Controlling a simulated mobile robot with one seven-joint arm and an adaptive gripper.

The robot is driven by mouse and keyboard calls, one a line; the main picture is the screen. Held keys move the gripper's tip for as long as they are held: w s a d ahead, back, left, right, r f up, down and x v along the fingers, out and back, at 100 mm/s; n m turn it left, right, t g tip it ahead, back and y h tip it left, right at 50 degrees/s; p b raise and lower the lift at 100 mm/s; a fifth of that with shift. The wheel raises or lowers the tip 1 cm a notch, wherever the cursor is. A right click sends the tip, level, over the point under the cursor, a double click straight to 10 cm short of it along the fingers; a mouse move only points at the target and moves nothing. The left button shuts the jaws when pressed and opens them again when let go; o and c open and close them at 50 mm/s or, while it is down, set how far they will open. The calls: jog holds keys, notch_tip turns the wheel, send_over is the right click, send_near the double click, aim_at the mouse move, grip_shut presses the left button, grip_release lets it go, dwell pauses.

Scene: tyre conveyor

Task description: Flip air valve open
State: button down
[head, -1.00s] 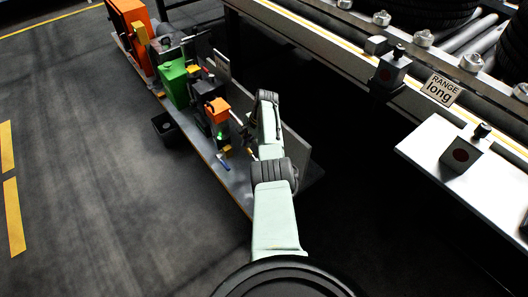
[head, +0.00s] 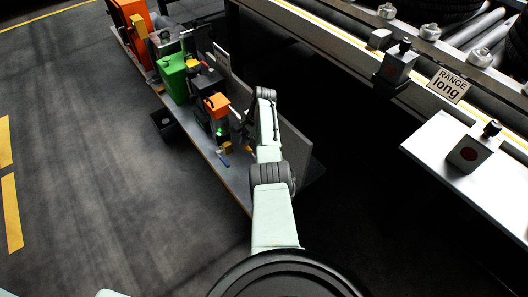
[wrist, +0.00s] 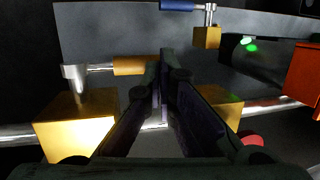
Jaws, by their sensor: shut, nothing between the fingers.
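In the wrist view, a brass valve block (wrist: 75,122) with a metal stem stands at the left on a pipe. Its yellow lever handle (wrist: 130,65) points right, its end close to my gripper (wrist: 162,75). I cannot tell whether they touch. My gripper's dark fingers are together and empty, in front of a second brass block (wrist: 222,102) that they partly hide. Another valve (wrist: 207,38) with a blue lever handle (wrist: 177,5) shows at the top.
The bench (head: 228,182) carries an orange box (head: 216,105), a green box (head: 174,80) and a large orange cabinet (head: 129,20). A grey upright plate (head: 295,150) stands behind my arm. The conveyor (head: 350,50) runs at the right. The floor at left is open.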

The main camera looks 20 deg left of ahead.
jog(key=shift+r+p, duration=0.55)
jog(key=w+a+p+v, duration=0.1)
jog(key=w+a+v, duration=0.1)
jog(key=v, duration=1)
jog(key=shift+r+p, duration=0.35)
jog(key=shift+r, duration=0.2)
jog(key=shift+d, duration=0.1)
